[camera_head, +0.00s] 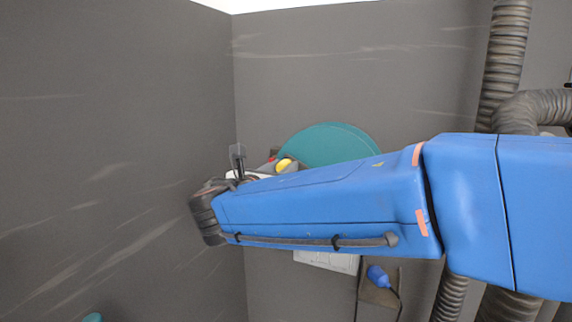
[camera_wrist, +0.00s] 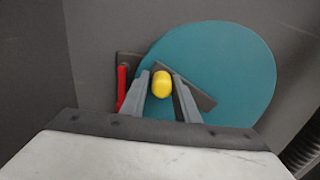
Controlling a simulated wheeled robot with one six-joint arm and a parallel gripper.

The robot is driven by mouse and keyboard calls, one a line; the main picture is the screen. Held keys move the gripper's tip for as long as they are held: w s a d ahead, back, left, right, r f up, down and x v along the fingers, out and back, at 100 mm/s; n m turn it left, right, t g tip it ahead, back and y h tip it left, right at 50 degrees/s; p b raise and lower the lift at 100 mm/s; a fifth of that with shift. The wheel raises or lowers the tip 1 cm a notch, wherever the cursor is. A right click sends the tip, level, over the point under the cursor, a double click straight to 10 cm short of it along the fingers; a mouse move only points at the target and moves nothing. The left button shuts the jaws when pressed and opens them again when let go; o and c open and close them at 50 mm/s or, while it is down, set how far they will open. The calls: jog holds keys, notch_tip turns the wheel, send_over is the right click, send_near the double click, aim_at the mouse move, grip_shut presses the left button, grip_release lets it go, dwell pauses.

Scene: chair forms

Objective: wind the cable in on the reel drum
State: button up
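The reel drum is a large teal disc, seen in the wrist view (camera_wrist: 232,65) and partly behind my arm in the head view (camera_head: 332,142). A dark grey crank bar (camera_wrist: 200,92) lies across its face and bears a yellow knob (camera_wrist: 161,84). The knob also shows in the head view (camera_head: 284,165). The fingertips are mostly hidden in the head view. I cannot make out the cable on the drum.
A red lever (camera_wrist: 121,85) on a dark bracket is just left of my fingers. A blue plug-like piece (camera_head: 378,276) hangs with a dark cord below my arm. Thick ribbed hoses (camera_head: 505,55) run at the right. Grey walls close off the left and back.

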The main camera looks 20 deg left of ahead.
jog(key=shift+a+f, duration=0.2)
jog(key=shift+f, duration=0.55)
jog(key=shift+a+f, duration=0.15)
jog(key=shift+f, duration=0.6)
jog(key=shift+a+f, duration=0.2)
jog(key=shift+f, duration=0.55)
jog(key=o, duration=0.7)
jog(key=s, duration=1)
jog(key=shift+a, duration=0.4)
